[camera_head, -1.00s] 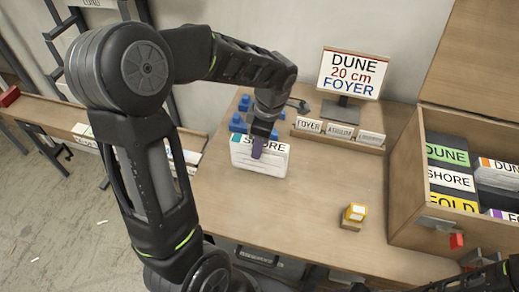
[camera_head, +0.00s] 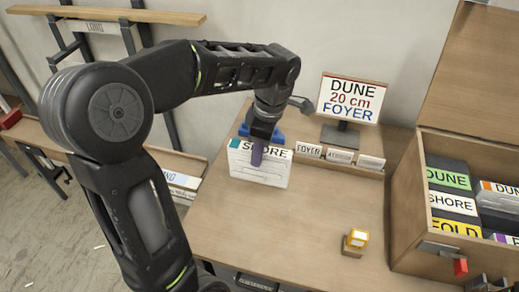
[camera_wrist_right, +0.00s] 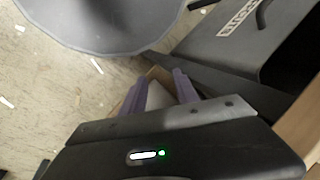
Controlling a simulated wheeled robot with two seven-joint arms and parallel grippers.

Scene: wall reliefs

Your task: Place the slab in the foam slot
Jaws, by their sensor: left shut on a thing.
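Whether the slab's bottom touches the table is hard to tell. An open wooden crate (camera_head: 405,205) at right holds black foam and labelled pieces reading DUNE, SHORE and FOLD. No empty slot is clearly visible. My right gripper (camera_wrist_right: 160,90) shows two purple fingers apart with nothing clear between them in the right wrist view.
A sign (camera_head: 349,98) reading "DUNE 20 cm FOYER" stands at the back. A wooden rack (camera_head: 338,163) with small label cards is before it. The middle table is clear.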

